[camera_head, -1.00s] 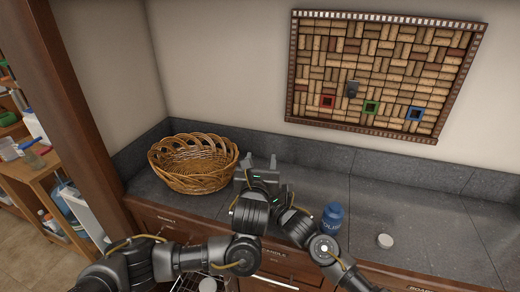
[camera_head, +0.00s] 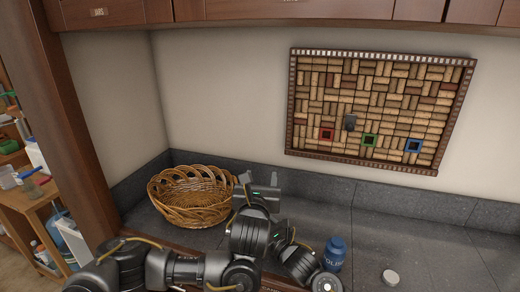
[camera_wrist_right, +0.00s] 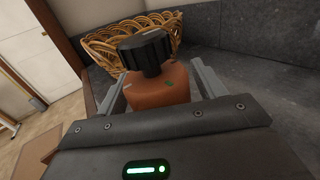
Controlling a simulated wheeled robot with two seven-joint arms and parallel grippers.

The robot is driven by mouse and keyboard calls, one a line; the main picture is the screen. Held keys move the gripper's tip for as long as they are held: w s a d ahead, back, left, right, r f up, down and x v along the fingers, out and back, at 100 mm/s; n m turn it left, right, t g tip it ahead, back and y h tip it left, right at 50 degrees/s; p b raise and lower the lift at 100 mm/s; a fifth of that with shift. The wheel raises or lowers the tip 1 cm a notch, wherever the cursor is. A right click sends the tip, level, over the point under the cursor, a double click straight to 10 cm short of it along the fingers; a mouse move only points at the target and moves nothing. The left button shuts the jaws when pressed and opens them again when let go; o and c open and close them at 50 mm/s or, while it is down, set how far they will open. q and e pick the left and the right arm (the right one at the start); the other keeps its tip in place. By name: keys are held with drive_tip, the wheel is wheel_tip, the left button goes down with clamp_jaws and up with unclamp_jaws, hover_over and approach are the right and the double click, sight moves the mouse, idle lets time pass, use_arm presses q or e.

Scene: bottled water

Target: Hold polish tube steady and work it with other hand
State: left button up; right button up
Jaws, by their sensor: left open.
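An orange-brown tube with a ribbed black cap (camera_wrist_right: 146,52) shows in the right wrist view, cap toward the basket. The tube body (camera_wrist_right: 160,87) fills the space between my right gripper's fingers (camera_wrist_right: 160,82), which look shut on its sides. In the head view neither this tube nor the right fingers can be made out; the dark arm parts cover that area. My left gripper (camera_head: 260,186) is open, fingers up, in front of the counter and right of the basket. A blue jar with lettering like "POLI" (camera_head: 334,254) stands on the counter.
A wicker basket (camera_head: 190,197) sits at the back left of the dark counter (camera_head: 410,235). A small white round thing (camera_head: 390,277) lies right of the jar. A cork board (camera_head: 378,108) hangs on the wall. Cabinets (camera_head: 285,10) are overhead. The right counter is mostly clear.

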drive_tip(key=shift+o, duration=0.7)
